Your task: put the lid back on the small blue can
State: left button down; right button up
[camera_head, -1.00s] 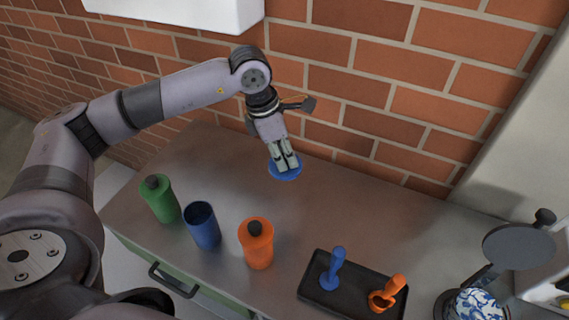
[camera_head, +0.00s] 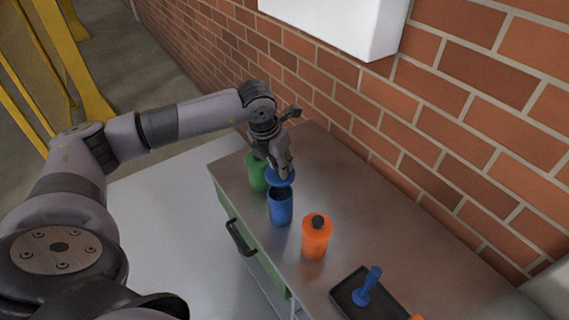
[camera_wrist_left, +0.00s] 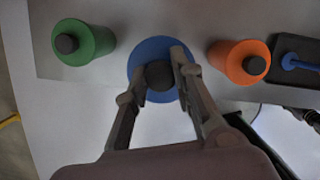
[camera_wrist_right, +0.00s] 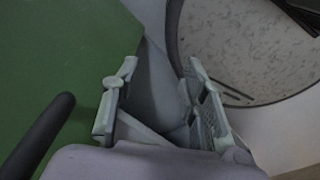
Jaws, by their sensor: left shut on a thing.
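The small blue can (camera_head: 280,210) stands upright on the counter, its dark open mouth partly showing in the head view. My left gripper (camera_head: 284,168) is shut on the dark knob of the blue lid (camera_head: 279,179). The lid is held just above the can's mouth, seeming slightly to its back side; the head view does not show clear contact. In the left wrist view the lid (camera_wrist_left: 146,54) shows as a blue disc with its knob between the fingers (camera_wrist_left: 162,72), and the can is hidden beneath. My right gripper (camera_wrist_right: 155,95) is open and empty beside a green panel.
A green can (camera_head: 257,172) with a dark cap stands left of the blue can, partly behind my left gripper. An orange can (camera_head: 315,240) stands to the right. A black tray (camera_head: 345,294) with a blue tool (camera_head: 368,285) lies further right. A brick wall (camera_head: 400,130) backs the counter.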

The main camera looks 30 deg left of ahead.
aim_at(279, 177)
pick_arm(q)
jog(key=shift+w+a+f, duration=0.15)
jog(key=shift+w+f, duration=0.05)
jog(key=shift+f, duration=0.4)
jog(key=shift+f+b, duration=0.3)
jog(key=shift+b, duration=0.1)
jog(key=shift+s+f+b, duration=0.1)
jog(key=shift+f+b, duration=0.25)
jog(key=shift+f, duration=0.35)
jog(key=shift+f+b, duration=0.65)
jog(key=shift+f, duration=0.3)
jog(key=shift+f+b, duration=0.65)
jog(key=shift+f, duration=0.05)
pick_arm(e)
jog(key=f, duration=0.2)
jog(key=a+f, duration=0.1)
jog(key=f, duration=0.1)
jog(key=shift+s, duration=0.2)
jog(key=shift+w+a+f, duration=0.1)
jog(key=shift+a+f, duration=0.15)
jog(key=shift+a, duration=0.05)
pick_arm(q)
jog(key=shift+b, duration=0.45)
pick_arm(e)
jog(key=shift+f, duration=0.25)
jog(key=shift+d, duration=0.2)
